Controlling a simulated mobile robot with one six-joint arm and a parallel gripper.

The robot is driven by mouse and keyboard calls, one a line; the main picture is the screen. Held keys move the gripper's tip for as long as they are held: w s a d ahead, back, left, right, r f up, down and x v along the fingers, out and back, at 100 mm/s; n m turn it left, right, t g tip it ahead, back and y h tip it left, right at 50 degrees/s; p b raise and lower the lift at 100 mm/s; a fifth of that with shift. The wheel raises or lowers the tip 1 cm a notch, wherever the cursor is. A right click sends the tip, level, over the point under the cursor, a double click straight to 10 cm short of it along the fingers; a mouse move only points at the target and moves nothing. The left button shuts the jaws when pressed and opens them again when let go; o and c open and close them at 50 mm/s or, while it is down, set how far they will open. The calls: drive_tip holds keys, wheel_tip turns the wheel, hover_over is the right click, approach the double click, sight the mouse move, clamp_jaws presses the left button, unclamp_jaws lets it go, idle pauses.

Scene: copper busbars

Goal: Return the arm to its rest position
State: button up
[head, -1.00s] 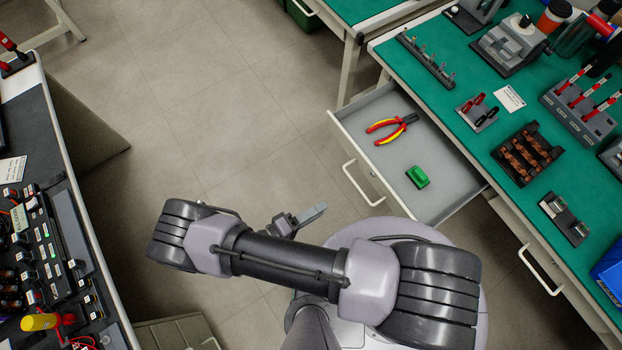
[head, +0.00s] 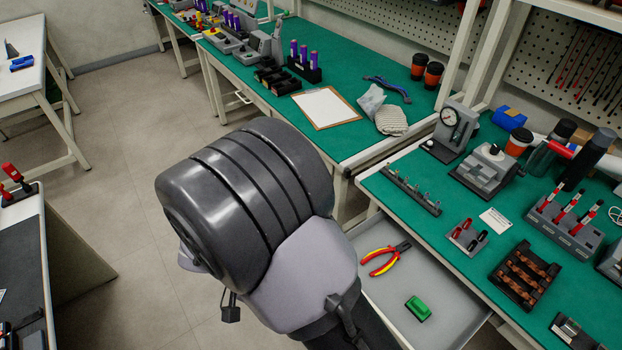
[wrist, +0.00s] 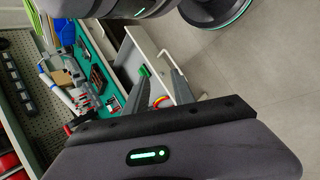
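My arm (head: 250,205) is folded up close in front of the head camera, with a large dark joint filling the lower middle. My gripper is hidden behind it in the head view. In the wrist view my gripper (wrist: 156,76) shows two grey fingers standing apart with nothing held between them. Beyond the fingers, well away from them, is the open drawer (wrist: 157,47) with a green object (wrist: 145,71) and red-yellow pliers (wrist: 161,101).
The open drawer (head: 452,296) juts out beside the arm, holding the pliers (head: 382,260) and the green object (head: 418,308). The green-topped bench (head: 450,205) carries a busbar rack (head: 525,275) and tools. Another bench (head: 350,135) stands behind. Floor at left (head: 110,130) is clear.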

drive_tip(key=s+d+r+m+t+y, duration=0.1)
drive_tip(key=d+r+t+y, duration=0.1)
drive_tip(key=r, duration=0.6)
drive_tip(key=s+d+r+m+t+y, duration=0.1)
drive_tip(key=d+r+m+t+y, duration=0.1)
drive_tip(key=d+r+y, duration=0.2)
drive_tip(key=s+d+r+m+t+y, duration=0.1)
drive_tip(key=d+r, duration=0.5)
drive_tip(key=r, duration=0.6)
drive_tip(key=m+t+y, duration=0.1)
drive_tip(key=t+y, duration=0.1)
drive_tip(key=y, duration=0.1)
drive_tip(key=shift+s+d, duration=0.25)
drive_tip(key=shift+s, duration=0.15)
drive_tip(key=shift+d+r, duration=0.1)
